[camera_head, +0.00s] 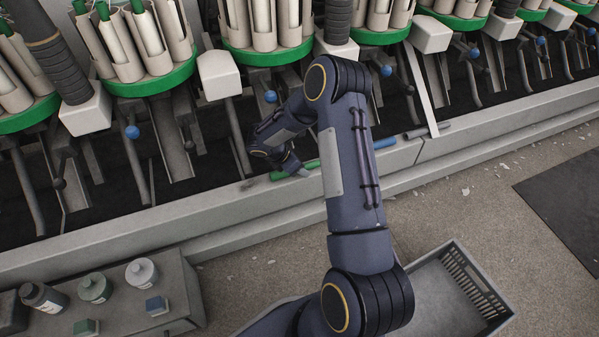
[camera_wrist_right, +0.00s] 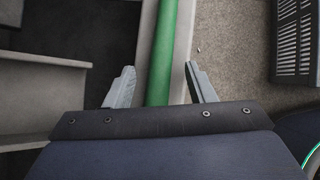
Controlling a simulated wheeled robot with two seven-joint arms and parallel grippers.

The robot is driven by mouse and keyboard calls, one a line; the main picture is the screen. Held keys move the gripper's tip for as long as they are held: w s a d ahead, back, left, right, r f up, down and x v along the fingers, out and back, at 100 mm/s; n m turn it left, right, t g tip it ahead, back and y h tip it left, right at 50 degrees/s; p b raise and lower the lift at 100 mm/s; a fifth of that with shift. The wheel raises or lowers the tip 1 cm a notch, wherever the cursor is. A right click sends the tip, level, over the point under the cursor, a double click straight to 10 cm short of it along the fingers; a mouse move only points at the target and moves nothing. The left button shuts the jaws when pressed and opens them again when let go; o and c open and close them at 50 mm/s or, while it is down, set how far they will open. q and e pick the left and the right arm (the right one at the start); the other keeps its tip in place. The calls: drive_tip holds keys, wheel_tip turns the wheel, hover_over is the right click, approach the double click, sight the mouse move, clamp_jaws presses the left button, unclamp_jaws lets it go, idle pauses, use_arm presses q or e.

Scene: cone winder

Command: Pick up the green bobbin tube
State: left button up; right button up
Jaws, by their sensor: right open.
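The green bobbin tube (camera_head: 311,165) lies on the light ledge along the front of the machine. My right gripper (camera_head: 294,169) is at this tube and hides part of it in the head view. In the right wrist view the green tube (camera_wrist_right: 163,50) runs lengthwise between the two grey fingers of the right gripper (camera_wrist_right: 159,70). The tube's near end is hidden behind the gripper body. My left gripper is not in view.
A blue tube (camera_head: 385,156) and a grey tube (camera_head: 415,133) lie farther right on the ledge (camera_head: 225,207). Winder levers and green-rimmed tube carousels (camera_head: 153,82) stand behind. A grey crate (camera_head: 470,285) is on the floor; a bench (camera_head: 172,280) with bottles is lower left.

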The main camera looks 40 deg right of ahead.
drive_tip(key=shift+c, duration=0.4)
clamp_jaws()
